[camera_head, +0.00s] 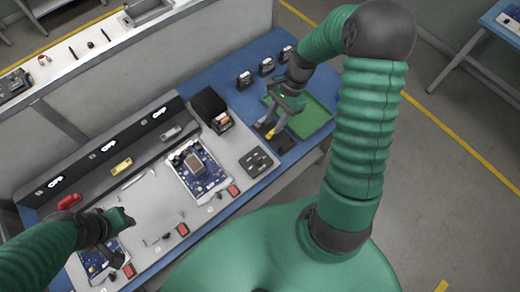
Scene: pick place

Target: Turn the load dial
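I cannot make out a load dial for sure. A small black device with a yellow part (270,134) lies on the blue table top at the near left of the green tray. My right gripper (275,122) points down right over this device and partly hides it. I cannot tell whether it touches the device or how far its fingers are apart. My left gripper (116,252) is low over the left end of the grey work mat, near a blue circuit board (93,262). Its fingers are too small and dark to read.
The green tray (312,119) lies beside my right gripper. Several black devices (266,66) stand behind it. A dark ledge (95,157) runs along the back of the mat.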

